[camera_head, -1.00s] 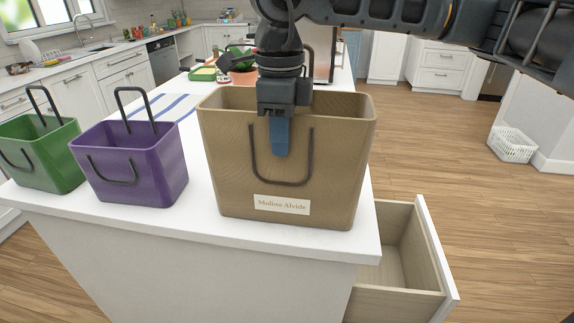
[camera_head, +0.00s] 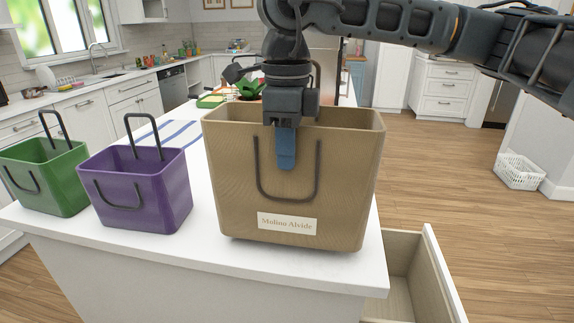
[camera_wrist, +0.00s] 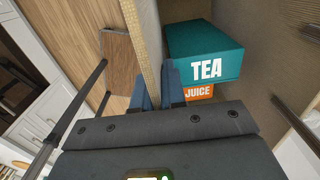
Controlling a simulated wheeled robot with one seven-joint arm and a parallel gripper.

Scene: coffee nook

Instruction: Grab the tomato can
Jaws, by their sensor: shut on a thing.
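No tomato can shows in either view. My gripper (camera_head: 285,148) is shut on the front wall of the tan bag (camera_head: 345,190), just below its rim. One blue finger is outside the wall, between the sides of the dark handle; the other is inside, hidden from the head view. In the wrist view, the blue fingers (camera_wrist: 160,88) pinch the bag's wall. Inside the bag are a teal TEA box (camera_wrist: 205,50) and an orange JUICE box (camera_wrist: 200,91).
A purple basket (camera_head: 130,195) and a green basket (camera_head: 45,180) stand left of the bag on the white counter (camera_head: 210,262). A striped cloth (camera_head: 180,135) lies behind. An open drawer (camera_head: 400,275) sticks out at right.

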